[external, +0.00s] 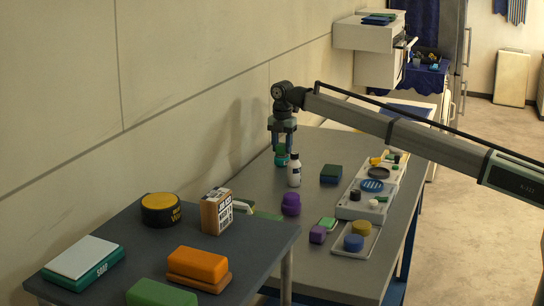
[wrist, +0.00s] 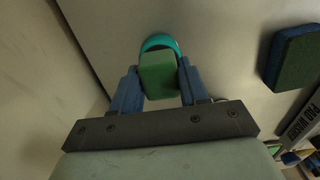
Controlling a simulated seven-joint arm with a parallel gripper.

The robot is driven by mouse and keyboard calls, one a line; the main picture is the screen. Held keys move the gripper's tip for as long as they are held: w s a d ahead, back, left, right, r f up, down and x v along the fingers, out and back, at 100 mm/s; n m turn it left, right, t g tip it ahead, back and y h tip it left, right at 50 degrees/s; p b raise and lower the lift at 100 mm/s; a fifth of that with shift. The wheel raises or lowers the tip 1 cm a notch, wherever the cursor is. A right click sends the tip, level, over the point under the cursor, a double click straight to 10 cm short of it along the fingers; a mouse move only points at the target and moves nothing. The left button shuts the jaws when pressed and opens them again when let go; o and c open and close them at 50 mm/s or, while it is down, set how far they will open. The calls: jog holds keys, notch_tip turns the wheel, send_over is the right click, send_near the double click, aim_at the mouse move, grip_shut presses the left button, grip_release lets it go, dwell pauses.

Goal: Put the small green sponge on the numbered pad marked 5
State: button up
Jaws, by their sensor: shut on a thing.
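My gripper (external: 282,142) is shut on a small green block (wrist: 158,75), which looks like the small green sponge. In the external view the green block (external: 281,149) is between the fingers, near the back left of the grey table. A teal round thing (external: 281,160) is right below it; in the wrist view its rim (wrist: 160,42) shows beyond the block. I cannot tell whether the block touches it. No pad with a readable 5 shows in either view.
A white bottle (external: 294,170) stands close right of my gripper. A green-and-blue block (external: 331,174), a purple thing (external: 291,204) and a light tray (external: 354,207) with small items are on the grey table (external: 270,240). A dark table (external: 80,230) is nearer, and the wall is left.

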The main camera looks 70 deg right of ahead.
aim_at(282, 144)
jog(key=shift+f, duration=0.35)
jog(key=shift+f, duration=0.1)
jog(key=o, duration=1)
notch_tip(282, 144, up, 12)
dwell(0.4)
